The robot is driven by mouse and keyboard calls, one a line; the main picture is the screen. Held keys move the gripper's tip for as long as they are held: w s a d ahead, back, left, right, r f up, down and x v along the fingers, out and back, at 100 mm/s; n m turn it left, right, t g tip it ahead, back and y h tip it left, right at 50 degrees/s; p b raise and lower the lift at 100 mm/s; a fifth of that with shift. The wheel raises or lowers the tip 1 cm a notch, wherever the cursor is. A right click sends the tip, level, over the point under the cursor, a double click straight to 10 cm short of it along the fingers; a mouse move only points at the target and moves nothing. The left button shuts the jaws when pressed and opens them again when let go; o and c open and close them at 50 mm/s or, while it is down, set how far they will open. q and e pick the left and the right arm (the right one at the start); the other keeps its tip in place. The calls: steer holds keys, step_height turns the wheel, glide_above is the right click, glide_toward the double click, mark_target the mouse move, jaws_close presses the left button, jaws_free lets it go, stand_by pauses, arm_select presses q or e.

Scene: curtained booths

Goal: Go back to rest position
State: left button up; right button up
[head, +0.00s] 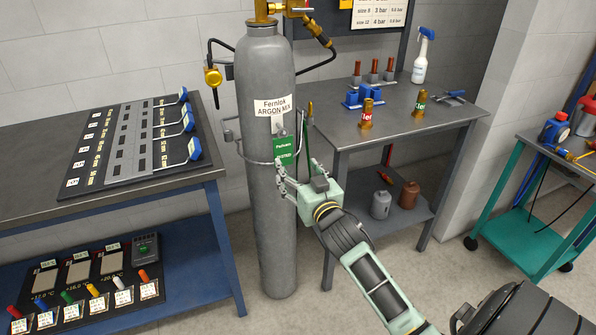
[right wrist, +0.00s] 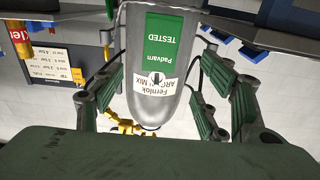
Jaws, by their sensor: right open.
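My right gripper (head: 289,178) is in front of the tall grey gas cylinder (head: 266,220), at the height of its green "TESTED" tag (head: 287,150). In the right wrist view its fingers (right wrist: 165,105) are spread apart and nothing is between them that they grip. The cylinder (right wrist: 150,85) shows beyond and between the fingers, upside down, with the green tag (right wrist: 165,40) and the white label (right wrist: 157,85). Whether a finger touches the cylinder cannot be told. My left gripper is not in view.
A dark bench (head: 35,205) with a tool board stands left of the cylinder. A grey table (head: 430,125) with cans, blue blocks and a spray bottle (head: 422,55) stands to the right. A teal cart (head: 500,215) is at the far right. Floor (head: 225,290) shows around the cylinder base.

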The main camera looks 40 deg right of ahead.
steer(key=s+a+f+n+g+y, duration=0.1)
steer(key=s+a+f+g, duration=0.15)
steer(key=f, duration=1.05)
steer(key=s+a+f+g+y, duration=0.1)
steer(key=s+f+g, duration=0.2)
steer(key=f, duration=1.1)
steer(key=s+a+f+n+g, duration=0.1)
steer(key=s+a+f+g, duration=0.1)
steer(key=s+f, duration=0.45)
steer(key=s+a+f+g, duration=0.15)
steer(key=s+f, duration=0.25)
steer(key=f, duration=0.5)
steer(key=s+a+f+n+g, duration=0.1)
steer(key=s+f, duration=0.5)
steer(key=s, duration=0.6)
steer(key=s+a+f+n+g+y, duration=0.1)
steer(key=s+a+f+g, duration=0.3)
steer(key=s, duration=0.8)
steer(key=s+a+f+n+g+y+p, duration=0.1)
steer(key=s+a+f+g, duration=0.1)
steer(key=s+a+f, duration=0.3)
steer(key=s+f, duration=0.4)
steer(key=s, duration=0.3)
steer(key=shift+s, duration=0.2)
steer(key=shift+a, duration=0.1)
